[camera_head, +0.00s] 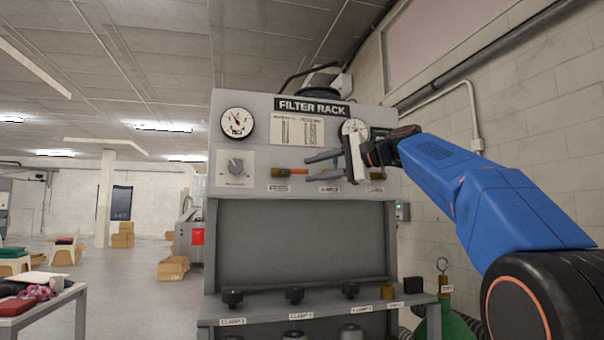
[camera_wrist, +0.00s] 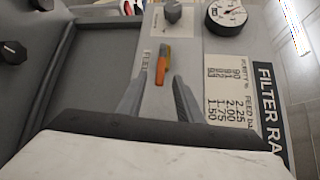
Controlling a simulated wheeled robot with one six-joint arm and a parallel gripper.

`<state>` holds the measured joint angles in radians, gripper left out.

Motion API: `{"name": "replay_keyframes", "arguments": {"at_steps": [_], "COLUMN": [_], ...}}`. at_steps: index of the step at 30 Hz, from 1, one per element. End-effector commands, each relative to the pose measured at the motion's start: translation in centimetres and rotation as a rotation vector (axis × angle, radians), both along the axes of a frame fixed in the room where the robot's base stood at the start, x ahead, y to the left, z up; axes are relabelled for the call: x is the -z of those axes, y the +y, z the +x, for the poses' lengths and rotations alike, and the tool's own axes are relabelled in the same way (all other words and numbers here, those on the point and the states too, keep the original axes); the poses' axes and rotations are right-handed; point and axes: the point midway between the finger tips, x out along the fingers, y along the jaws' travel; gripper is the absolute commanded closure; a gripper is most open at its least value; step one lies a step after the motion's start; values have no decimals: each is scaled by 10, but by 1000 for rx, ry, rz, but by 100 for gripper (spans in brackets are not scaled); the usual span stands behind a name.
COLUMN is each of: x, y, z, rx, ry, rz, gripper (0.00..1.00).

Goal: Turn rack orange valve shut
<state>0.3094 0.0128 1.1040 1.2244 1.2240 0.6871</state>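The orange valve (camera_head: 298,171) sits on the front of the filter rack (camera_head: 226,105), above a label that seems to read FEED. Its orange lever lies level, pointing right from a brass-coloured body (camera_head: 282,173). My gripper (camera_head: 308,168) is at the lever's right end, its fingers pointing left, one higher and one lower. In the wrist view, the orange valve (camera_wrist: 161,67) appears between the two spread fingers (camera_wrist: 160,80), with a gap on each side. My gripper is open and holds nothing. Whether the fingertips overlap the lever in depth is unclear.
A round gauge (camera_head: 237,123) and a grey knob (camera_head: 235,166) are left of the valve. A printed chart (camera_head: 296,131) is above it. My gripper partly covers a second gauge (camera_head: 354,128) and labels on the right. Black clamp knobs (camera_head: 233,298) line the lower shelf.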

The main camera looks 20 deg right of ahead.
Motion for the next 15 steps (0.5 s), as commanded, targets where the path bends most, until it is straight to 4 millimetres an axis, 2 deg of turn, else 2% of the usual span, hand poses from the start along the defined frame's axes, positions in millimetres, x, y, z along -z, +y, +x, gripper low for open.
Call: {"name": "replay_keyframes", "arguments": {"at_steps": [6,15], "x": [5,6], "y": [22,32], "z": [21,31], "rx": [-2,0], "ry": [2,0], "rz": [1,0], "gripper": [67,67]}}
